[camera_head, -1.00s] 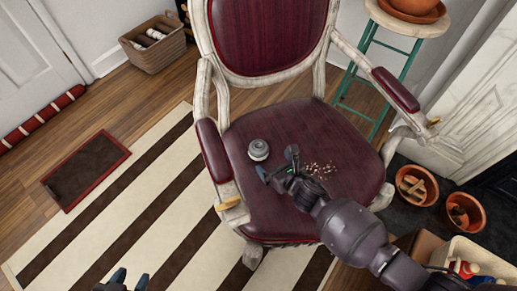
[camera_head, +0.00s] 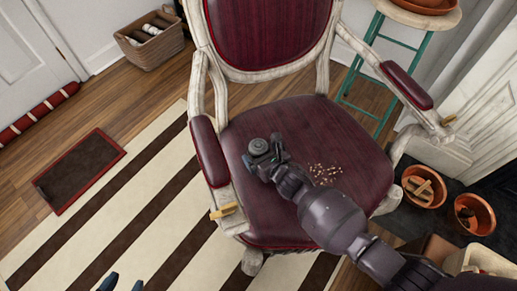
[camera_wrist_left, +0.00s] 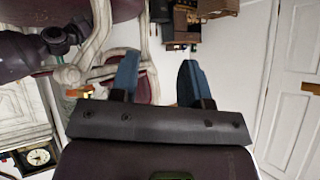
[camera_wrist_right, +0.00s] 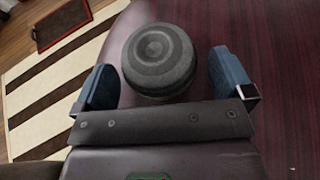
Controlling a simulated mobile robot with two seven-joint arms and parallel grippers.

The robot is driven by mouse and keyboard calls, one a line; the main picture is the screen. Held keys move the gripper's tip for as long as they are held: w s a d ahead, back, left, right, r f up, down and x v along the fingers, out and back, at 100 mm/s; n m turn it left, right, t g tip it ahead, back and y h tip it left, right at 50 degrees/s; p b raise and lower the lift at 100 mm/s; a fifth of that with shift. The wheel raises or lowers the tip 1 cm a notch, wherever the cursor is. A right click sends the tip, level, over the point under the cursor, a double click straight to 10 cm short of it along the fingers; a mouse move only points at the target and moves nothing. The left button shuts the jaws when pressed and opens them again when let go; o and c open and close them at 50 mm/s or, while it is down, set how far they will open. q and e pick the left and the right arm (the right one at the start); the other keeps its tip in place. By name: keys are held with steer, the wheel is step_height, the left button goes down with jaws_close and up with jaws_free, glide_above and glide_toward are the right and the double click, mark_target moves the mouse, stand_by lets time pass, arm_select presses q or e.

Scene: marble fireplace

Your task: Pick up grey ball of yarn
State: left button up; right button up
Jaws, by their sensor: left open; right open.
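The grey ball of yarn (camera_wrist_right: 160,62) sits on the dark red seat of the armchair (camera_head: 330,130). In the right wrist view it lies between the two blue fingers of my right gripper (camera_wrist_right: 165,80), which is open, with gaps on both sides. In the head view my right gripper (camera_head: 262,155) is over the left part of the seat and largely hides the ball. My left gripper (camera_head: 122,283) is low at the bottom edge of the head view, away from the chair. Its open, empty fingers show in the left wrist view (camera_wrist_left: 157,82).
Small crumbs (camera_head: 324,173) lie on the seat beside my right arm. The chair's left armrest (camera_head: 209,150) stands close to my right gripper. Terracotta pots (camera_head: 423,187) stand on the floor at the right. A striped rug (camera_head: 120,225) lies at the left.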

mark_target(262, 148)
steer(key=c, duration=1)
steer(key=shift+r, duration=0.3)
steer(key=shift+c, duration=0.2)
steer(key=r, duration=0.1)
steer(key=r+p, duration=0.1)
steer(key=r, duration=0.1)
steer(key=r+p, duration=0.1)
steer(key=shift+w+r, duration=0.3)
step_height(262, 148, up, 5)
steer(key=shift+f+p, duration=0.2)
steer(key=shift+p, duration=0.95)
arm_select(q)
steer(key=shift+s+a+r+n+g+y+p, duration=0.15)
steer(key=shift+s+a+r+n+p, duration=0.4)
steer(key=shift+p, duration=0.65)
steer(key=shift+s+a+r+n+g+y+p, duration=0.2)
steer(key=shift+s+r+n+p, duration=0.35)
steer(key=shift+r+p, duration=0.45)
arm_select(e)
step_height(262, 148, up, 10)
steer(key=shift+s+r, duration=0.2)
steer(key=shift+s, duration=0.1)
